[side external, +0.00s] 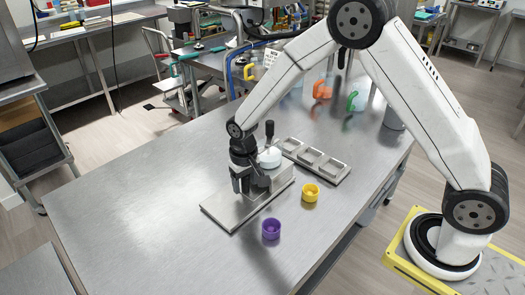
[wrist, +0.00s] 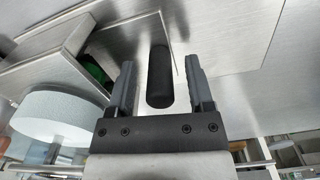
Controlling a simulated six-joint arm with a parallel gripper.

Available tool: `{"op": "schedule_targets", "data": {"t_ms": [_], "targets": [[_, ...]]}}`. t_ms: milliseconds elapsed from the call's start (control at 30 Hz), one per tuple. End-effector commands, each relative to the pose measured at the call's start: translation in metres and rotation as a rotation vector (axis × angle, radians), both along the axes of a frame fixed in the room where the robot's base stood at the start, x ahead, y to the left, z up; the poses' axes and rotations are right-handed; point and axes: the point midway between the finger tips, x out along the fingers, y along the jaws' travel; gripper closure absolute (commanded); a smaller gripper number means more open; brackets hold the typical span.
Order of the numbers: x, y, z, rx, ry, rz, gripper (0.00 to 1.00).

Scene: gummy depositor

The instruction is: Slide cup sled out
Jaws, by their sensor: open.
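The gummy depositor is a steel machine on a flat base plate (side external: 222,212), with a white round part (side external: 269,157) and an upright black-knobbed lever (side external: 269,130). My gripper (side external: 241,185) is low over the front end of the machine, pointing down. The cup sled itself is not clearly told apart from the base; my gripper hides part of that area.
A purple cup (side external: 271,229) and a yellow cup (side external: 310,193) stand on the steel table (side external: 120,215) in front of the machine. A grey mould tray (side external: 316,160) lies behind right. Orange (side external: 322,90) and green-handled (side external: 356,101) jugs stand farther back. The table's left side is clear.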

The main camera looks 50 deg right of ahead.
Motion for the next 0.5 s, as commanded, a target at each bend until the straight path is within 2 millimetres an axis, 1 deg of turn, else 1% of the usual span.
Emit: {"op": "schedule_targets", "data": {"t_ms": [267,367,400,467,500], "targets": [[0.0001,0.0,-0.001,0.0,0.0,0.0,0.33],[0.0001,0.0,-0.001,0.0,0.0,0.0,0.61],[0.0001,0.0,-0.0009,0.0,0.0,0.0,0.74],[0.0001,0.0,-0.0009,0.0,0.0,0.0,0.93],[0.0001,0.0,-0.0009,0.0,0.0,0.0,1.0]]}}
